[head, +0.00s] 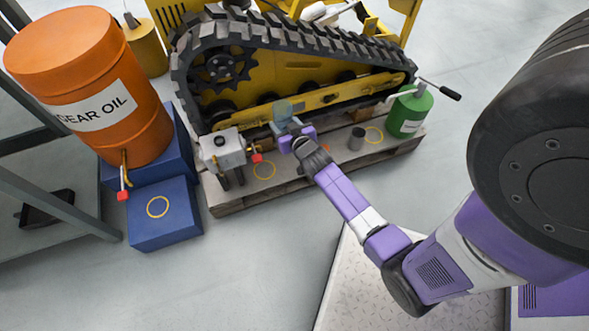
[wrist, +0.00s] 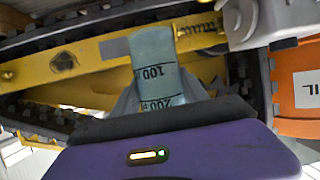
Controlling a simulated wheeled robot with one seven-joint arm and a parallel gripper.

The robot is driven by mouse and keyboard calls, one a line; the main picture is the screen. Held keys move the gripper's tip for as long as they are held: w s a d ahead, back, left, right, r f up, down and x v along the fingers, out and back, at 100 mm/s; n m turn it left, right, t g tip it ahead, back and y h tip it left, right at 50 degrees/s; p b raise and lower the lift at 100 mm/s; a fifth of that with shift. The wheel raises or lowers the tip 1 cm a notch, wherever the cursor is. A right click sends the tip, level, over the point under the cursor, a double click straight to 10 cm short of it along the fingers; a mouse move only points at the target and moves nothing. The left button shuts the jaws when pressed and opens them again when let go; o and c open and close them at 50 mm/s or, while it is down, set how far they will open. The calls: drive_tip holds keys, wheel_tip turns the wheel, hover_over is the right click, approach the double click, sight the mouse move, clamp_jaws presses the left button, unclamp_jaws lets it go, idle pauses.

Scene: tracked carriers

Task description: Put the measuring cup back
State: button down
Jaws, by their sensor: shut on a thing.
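The measuring cup (head: 286,112) is pale translucent blue. In the wrist view the measuring cup (wrist: 156,66) shows black marks reading 100 and 200. My gripper (head: 293,133) is shut on it, in front of the yellow track frame and above the wooden pallet (head: 232,207). In the wrist view my gripper's grey fingers (wrist: 160,98) lie on both sides of the cup. The cup looks clear of the pallet top. Part of it is hidden by my gripper.
An orange gear oil drum (head: 90,85) stands left on blue blocks (head: 165,225). The tracked carrier (head: 300,70) stands behind.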

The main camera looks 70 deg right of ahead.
drive_tip(key=shift+m+g+h, duration=0.4)
drive_tip(key=shift+m, duration=0.1)
drive_tip(key=shift+s+d+f+b, duration=0.5)
drive_tip(key=shift+f+b, duration=2)
drive_tip(key=shift+f, duration=1.3)
drive_tip(key=shift+s+d+f+b, duration=0.5)
drive_tip(key=shift+f+b, duration=1.95)
drive_tip(key=shift+f, duration=1.4)
drive_tip(key=shift+s+d+f+b, duration=0.45)
drive_tip(key=shift+f+b, duration=2.05)
drive_tip(key=shift+f, duration=1.3)
drive_tip(key=shift+f, duration=0.2)
drive_tip(key=c, duration=0.6)
unclamp_jaws()
drive_tip(key=shift+r, duration=0.15)
